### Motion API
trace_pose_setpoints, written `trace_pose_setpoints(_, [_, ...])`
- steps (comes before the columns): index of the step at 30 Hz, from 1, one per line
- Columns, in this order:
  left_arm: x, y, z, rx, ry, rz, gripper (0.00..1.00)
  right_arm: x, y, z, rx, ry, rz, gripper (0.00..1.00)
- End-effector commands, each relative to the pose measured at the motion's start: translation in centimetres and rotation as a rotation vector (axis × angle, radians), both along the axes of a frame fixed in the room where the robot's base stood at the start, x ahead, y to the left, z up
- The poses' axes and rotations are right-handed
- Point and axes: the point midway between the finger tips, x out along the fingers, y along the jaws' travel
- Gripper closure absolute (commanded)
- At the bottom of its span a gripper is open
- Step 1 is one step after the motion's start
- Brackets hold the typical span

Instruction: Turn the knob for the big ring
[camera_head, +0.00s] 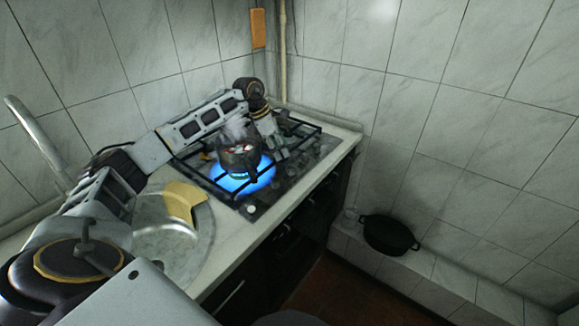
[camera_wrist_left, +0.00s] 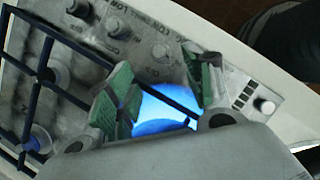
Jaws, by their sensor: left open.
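The gas hob (camera_head: 300,168) has a large blue flame ring (camera_head: 240,180) burning under a small dark pot (camera_head: 240,157), which steams. My left gripper (camera_head: 283,152) is above the hob, just right of the pot. In the left wrist view my left gripper (camera_wrist_left: 160,85) is open, its green pads apart with nothing between them. The control panel shows a row of knobs: one (camera_wrist_left: 78,8) at the top left, one (camera_wrist_left: 118,28) beside it, and one (camera_wrist_left: 162,52) beyond the gap between the fingers. Blue flame shows between the fingers. Which knob serves the big ring I cannot tell.
A white knob (camera_wrist_left: 265,106) sits at the panel's right, beside small buttons. Dark grates (camera_wrist_left: 45,75) cross the hob. A round sink (camera_head: 165,235) with a yellow board (camera_head: 183,200) lies left. A black pot (camera_head: 388,235) rests on the tiled ledge at right.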

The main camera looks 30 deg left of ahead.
Motion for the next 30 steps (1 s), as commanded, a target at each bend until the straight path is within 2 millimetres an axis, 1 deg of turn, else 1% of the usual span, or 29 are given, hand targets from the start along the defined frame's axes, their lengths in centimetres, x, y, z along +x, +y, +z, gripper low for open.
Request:
trace_pose_setpoints(1, [0.2,-0.2,-0.7,-0.001,0.001,0.000,0.49,0.0,0.0,0.0,0.000,0.000,0.000,1.00])
trace_pose_setpoints(6, [0.7,-0.9,-2.8,-0.001,0.002,0.000,0.49,0.0,0.0,0.0,0.001,0.000,0.000,1.00])
trace_pose_setpoints(18, [1.9,-2.3,-7.3,-0.001,0.001,0.001,0.49,-0.6,-0.1,-0.1,-0.002,0.008,-0.001,1.00])
trace_pose_setpoints(24, [2.2,-2.6,-8.3,0.000,0.000,0.001,0.49,-0.6,-0.1,-0.1,-0.001,0.007,-0.001,1.00])
trace_pose_setpoints(30, [2.3,-2.6,-8.5,0.000,0.000,0.001,0.49,-0.5,-0.2,0.0,-0.001,0.006,0.000,1.00])
